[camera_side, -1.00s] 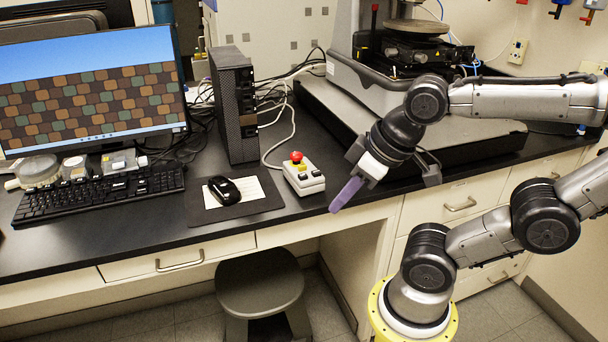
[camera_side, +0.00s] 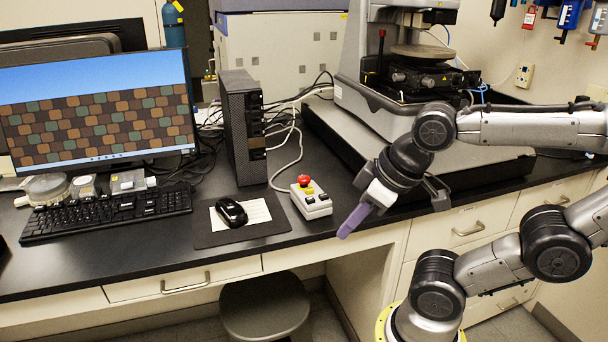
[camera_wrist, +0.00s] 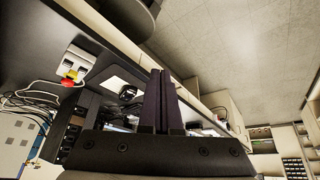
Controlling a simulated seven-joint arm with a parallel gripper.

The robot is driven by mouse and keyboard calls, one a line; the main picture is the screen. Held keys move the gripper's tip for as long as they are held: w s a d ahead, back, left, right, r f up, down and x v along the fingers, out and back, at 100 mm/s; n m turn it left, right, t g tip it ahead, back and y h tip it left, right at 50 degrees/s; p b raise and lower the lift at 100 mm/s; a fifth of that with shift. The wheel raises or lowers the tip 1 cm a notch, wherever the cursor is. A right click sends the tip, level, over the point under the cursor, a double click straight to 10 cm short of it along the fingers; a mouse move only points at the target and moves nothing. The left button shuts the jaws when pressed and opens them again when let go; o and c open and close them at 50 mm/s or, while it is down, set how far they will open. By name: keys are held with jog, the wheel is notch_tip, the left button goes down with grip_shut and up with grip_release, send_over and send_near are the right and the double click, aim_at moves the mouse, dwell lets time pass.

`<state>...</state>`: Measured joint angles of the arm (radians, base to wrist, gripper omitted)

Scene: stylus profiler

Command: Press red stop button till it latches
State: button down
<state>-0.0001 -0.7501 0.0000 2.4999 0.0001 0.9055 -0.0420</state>
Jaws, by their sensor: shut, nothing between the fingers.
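The red stop button (camera_side: 304,180) sits at the far end of a small white control box (camera_side: 312,203) on the black bench. The box also carries small yellow, black and white keys. In the wrist view the red button (camera_wrist: 68,82) and the white box (camera_wrist: 76,64) show at the left, away from the fingers. My gripper (camera_side: 343,236) has purple fingers, shut and empty. It is to the right of the box and nearer the bench's front edge, apart from the button. The closed fingers also show in the wrist view (camera_wrist: 160,72). I cannot tell the button's pressed state.
A mouse (camera_side: 231,211) on a dark pad (camera_side: 275,229) lies left of the box, with a keyboard (camera_side: 105,212) and a black computer tower (camera_side: 242,125) beyond. A cable runs behind the box. The profiler's grey base (camera_side: 455,160) stands right. A stool (camera_side: 265,305) is below.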

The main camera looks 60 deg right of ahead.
jog(key=w+d+r+n+g, duration=0.1)
jog(key=w+d+r+n, duration=0.35)
jog(key=w+r, duration=0.2)
jog(key=w+d+r+n+g, duration=0.2)
jog(key=w+d+r+n, duration=0.1)
jog(key=w+r+n, duration=0.4)
jog(key=m+g, duration=0.3)
send_over(304, 177)
notch_tip(304, 177, down, 6)
jog(key=shift+d+r, duration=0.1)
jog(key=shift+d, duration=0.05)
notch_tip(304, 177, down, 14)
